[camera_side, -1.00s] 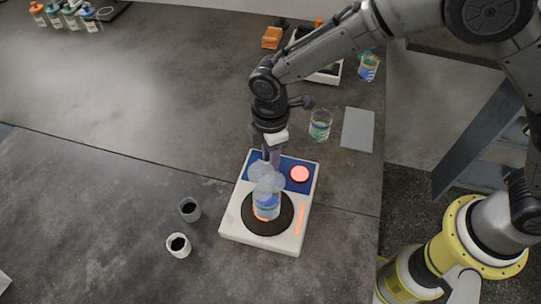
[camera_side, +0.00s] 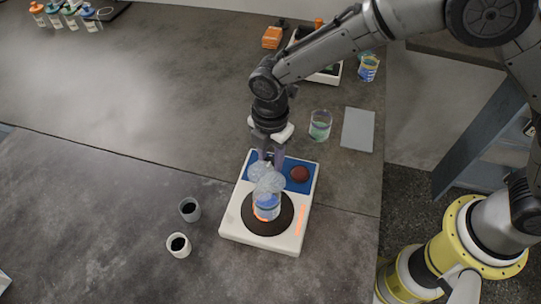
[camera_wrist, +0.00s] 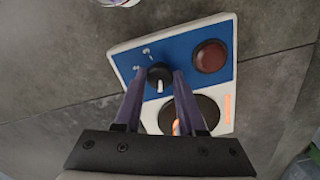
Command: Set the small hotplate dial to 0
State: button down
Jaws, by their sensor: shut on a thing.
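The small hotplate (camera_side: 231,222) is a white box with a blue panel (camera_side: 298,187) and a dark round plate (camera_side: 249,219). Its black dial (camera_wrist: 160,72) sits on the blue panel, with a white mark at its lower edge in the wrist view. Small white markings lie up and left of the dial, too small to read surely. My gripper (camera_wrist: 158,77) has its two purple fingers on either side of the dial, shut on it. In the side view my gripper (camera_side: 268,160) reaches down at the panel; the dial is hidden there.
A beaker of blue liquid (camera_side: 266,209) stands on the plate, pale vapour puffs (camera_side: 268,182) above it. A dark red round light or button (camera_wrist: 210,56) is beside the dial. An orange strip (camera_wrist: 227,106) glows. Two small cups (camera_side: 178,245) stand left; another beaker (camera_side: 320,126) stands behind.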

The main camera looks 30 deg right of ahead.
aim_at(270, 162)
jog(key=shift+r, duration=0.15)
jog(key=c, duration=0.5)
grip_release()
notch_tip(270, 162, up, 14)
dwell(0.5)
